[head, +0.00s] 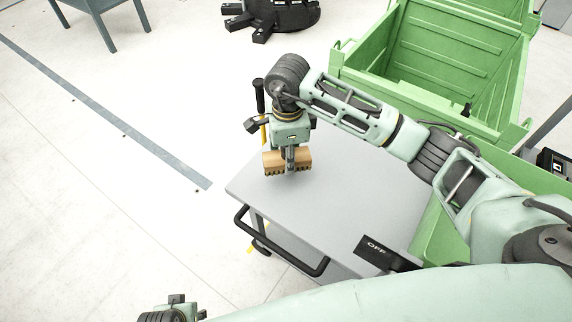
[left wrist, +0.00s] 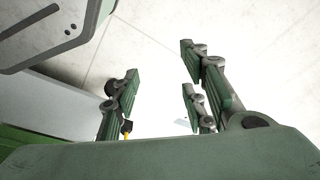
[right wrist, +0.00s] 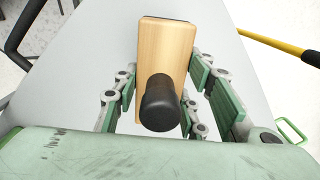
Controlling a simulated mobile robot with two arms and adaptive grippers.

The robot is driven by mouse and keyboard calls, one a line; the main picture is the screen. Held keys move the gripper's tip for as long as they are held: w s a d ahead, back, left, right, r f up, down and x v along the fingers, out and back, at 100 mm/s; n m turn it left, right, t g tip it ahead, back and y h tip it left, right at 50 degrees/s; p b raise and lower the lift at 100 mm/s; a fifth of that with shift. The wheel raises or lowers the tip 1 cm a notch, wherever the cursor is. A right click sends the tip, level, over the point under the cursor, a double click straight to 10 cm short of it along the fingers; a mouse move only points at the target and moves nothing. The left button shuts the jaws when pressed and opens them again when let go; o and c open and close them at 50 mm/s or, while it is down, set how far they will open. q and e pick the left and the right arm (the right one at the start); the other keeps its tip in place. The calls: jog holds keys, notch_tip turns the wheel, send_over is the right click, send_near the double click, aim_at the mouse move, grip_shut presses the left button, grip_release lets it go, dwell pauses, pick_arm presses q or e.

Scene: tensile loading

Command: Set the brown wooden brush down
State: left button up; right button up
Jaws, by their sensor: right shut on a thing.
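The brown wooden brush (head: 272,163) is held in my right gripper (head: 290,168) over the far end of the grey cart top (head: 340,205). I cannot tell whether its underside touches the surface. In the right wrist view the brush is a light wood block (right wrist: 163,45) with a round black handle (right wrist: 160,103), and the fingers of my right gripper (right wrist: 163,92) are on both sides of it. My left gripper (left wrist: 158,72) is open and empty, with floor showing between its fingers. Only part of it shows at the bottom edge of the head view.
A large open green crate (head: 440,70) stands behind the cart on the right. A black lever marked OFF (head: 385,252) lies over the cart's near part. A black rail (head: 285,250) runs along the cart's left side. A yellow-and-black pole (head: 261,105) stands behind my right gripper.

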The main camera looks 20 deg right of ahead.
jog(key=shift+w+a+f, duration=0.2)
jog(key=shift+w+f, duration=0.05)
jog(key=shift+f, duration=0.15)
notch_tip(320, 180, down, 3)
jog(key=shift+f+b, duration=0.2)
jog(key=shift+b, duration=0.1)
pick_arm(q)
jog(key=shift+w+r, duration=0.25)
jog(key=shift+r, duration=0.75)
jog(key=shift+r, duration=0.1)
pick_arm(e)
jog(key=shift+f, duration=0.2)
jog(key=o, duration=1.1)
pick_arm(q)
jog(key=shift+w+r, duration=0.15)
jog(key=shift+r, duration=0.15)
pick_arm(e)
jog(key=shift+r, duration=0.1)
pick_arm(q)
jog(key=f, duration=0.1)
jog(key=s+f+p, duration=0.1)
jog(key=f, duration=0.1)
jog(key=s+f, duration=0.1)
jog(key=f, duration=0.1)
jog(key=shift+a+f, duration=0.1)
pick_arm(e)
notch_tip(320, 180, up, 12)
jog(key=shift+r, duration=0.1)
